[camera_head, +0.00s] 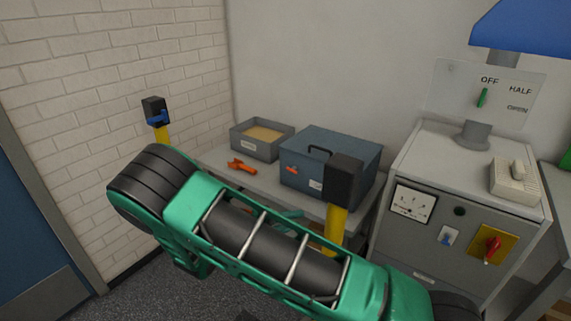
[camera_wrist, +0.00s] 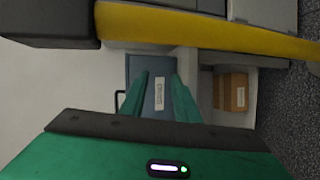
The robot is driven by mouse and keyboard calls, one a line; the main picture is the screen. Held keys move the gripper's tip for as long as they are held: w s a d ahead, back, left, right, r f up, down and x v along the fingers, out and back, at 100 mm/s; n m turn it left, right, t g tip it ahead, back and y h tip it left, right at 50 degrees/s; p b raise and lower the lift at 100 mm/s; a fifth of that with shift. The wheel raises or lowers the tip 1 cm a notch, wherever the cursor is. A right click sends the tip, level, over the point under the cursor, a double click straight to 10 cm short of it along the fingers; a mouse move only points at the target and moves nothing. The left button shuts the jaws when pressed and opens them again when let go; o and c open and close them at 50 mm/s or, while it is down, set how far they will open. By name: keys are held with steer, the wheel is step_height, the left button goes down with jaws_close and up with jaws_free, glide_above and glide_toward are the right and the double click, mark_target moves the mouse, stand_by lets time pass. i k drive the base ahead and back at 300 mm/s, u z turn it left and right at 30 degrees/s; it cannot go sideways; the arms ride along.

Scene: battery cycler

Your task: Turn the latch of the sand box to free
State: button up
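A blue lidded box (camera_head: 325,172) with a black handle stands on the bench in the head view. A small red latch (camera_head: 292,169) sits on its front, with a white label at its lower right. I cannot read the label. A grey open box (camera_head: 257,149) holding sand-coloured material stands to its left and shows no latch. My gripper (camera_wrist: 162,74) is open and empty in the wrist view. The blue box's labelled face (camera_wrist: 160,112) shows between its fingers, apart from them. The latch cannot be made out there. In the head view my arm hides most of the gripper.
Yellow posts with black tops stand at the bench's left (camera_head: 155,112) and front right (camera_head: 341,187). A yellow bar (camera_wrist: 210,28) crosses the wrist view. An orange tool (camera_head: 242,166) lies on the bench. A grey control cabinet (camera_head: 455,200) stands right. A cardboard box (camera_wrist: 231,92) sits below the bench.

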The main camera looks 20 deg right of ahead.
mark_target(293, 170)
steer(key=u, duration=0.05)
steer(key=i, duration=0.95)
